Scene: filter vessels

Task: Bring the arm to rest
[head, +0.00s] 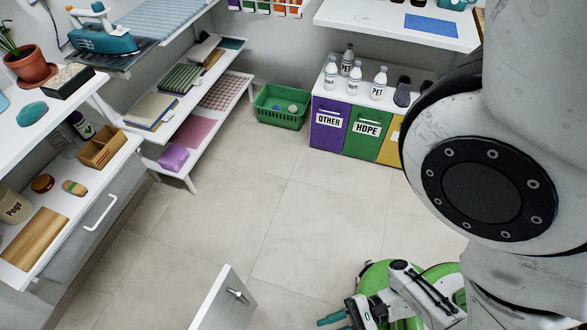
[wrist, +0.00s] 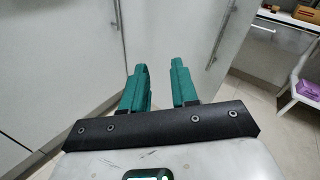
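My gripper (head: 335,318) shows at the bottom edge of the head view, low over the floor, with part of it cut off. In the wrist view its two teal fingers (wrist: 162,78) stand apart with nothing between them. My arm (head: 440,300) is folded at the lower right, and a large link of it fills the right side of the head view. In the wrist view the fingers point towards white cabinet fronts (wrist: 175,30); I cannot tell the exact distance to them.
A white door or panel with a handle (head: 222,300) stands left of my gripper. White shelves (head: 190,183) line the left. A green basket (head: 282,107) and sorting bins (head: 345,130) stand at the back. The tiled floor (head: 270,200) between is clear.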

